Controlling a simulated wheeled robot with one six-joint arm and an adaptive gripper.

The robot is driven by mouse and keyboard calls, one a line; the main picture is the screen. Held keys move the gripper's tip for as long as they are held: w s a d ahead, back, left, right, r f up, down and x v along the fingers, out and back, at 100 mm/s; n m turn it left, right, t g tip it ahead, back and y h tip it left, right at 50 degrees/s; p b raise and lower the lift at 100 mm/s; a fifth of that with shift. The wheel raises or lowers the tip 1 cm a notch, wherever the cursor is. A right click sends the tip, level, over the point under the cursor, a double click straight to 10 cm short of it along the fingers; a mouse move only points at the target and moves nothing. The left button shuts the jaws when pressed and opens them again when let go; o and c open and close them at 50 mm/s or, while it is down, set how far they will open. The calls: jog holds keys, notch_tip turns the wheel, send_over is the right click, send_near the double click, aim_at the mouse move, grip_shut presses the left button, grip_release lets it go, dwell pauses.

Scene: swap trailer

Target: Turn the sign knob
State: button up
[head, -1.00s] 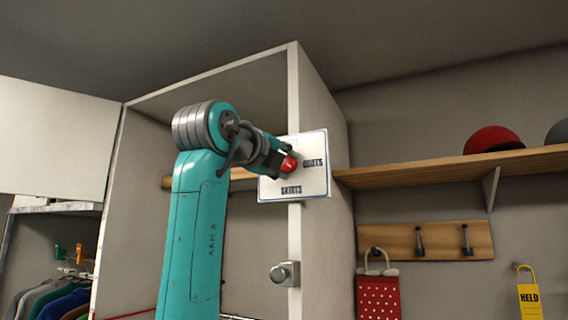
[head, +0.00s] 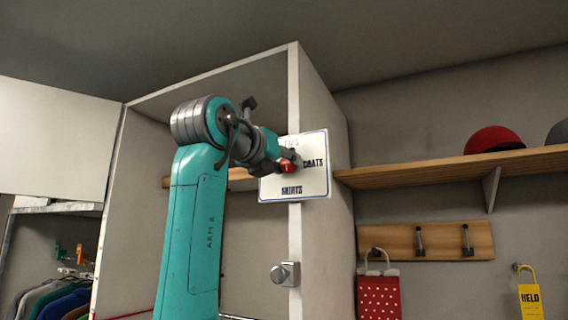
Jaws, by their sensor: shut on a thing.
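The sign (head: 308,182) is a white plate with dark lettering on the front edge of the cabinet's upright panel. "COATS" shows at its right and a word that looks like "SHIRTS" at its bottom; the top word is partly hidden. The red knob (head: 287,166) sits near the middle of the plate. My gripper (head: 284,163) is shut on the knob, coming in from the left and covering part of it and the plate's left side. The fingertips are small, and the far finger is hard to make out.
A wooden shelf (head: 450,165) with a red helmet (head: 493,140) runs to the right of the sign. Below are a hook rail (head: 440,240), a red dotted bag (head: 379,297) and a yellow HELD tag (head: 529,300). A metal knob (head: 285,274) sits lower on the panel. Clothes (head: 60,298) hang at left.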

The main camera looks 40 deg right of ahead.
jog(key=shift+f+m, duration=0.1)
jog(key=shift+m, duration=0.3)
jog(key=o, duration=1.1)
jog(key=shift+o, duration=0.2)
jog(key=shift+a, duration=0.15)
jog(key=v, duration=1.1)
jog(key=shift+a, duration=0.35)
jog(key=shift+s, duration=0.1)
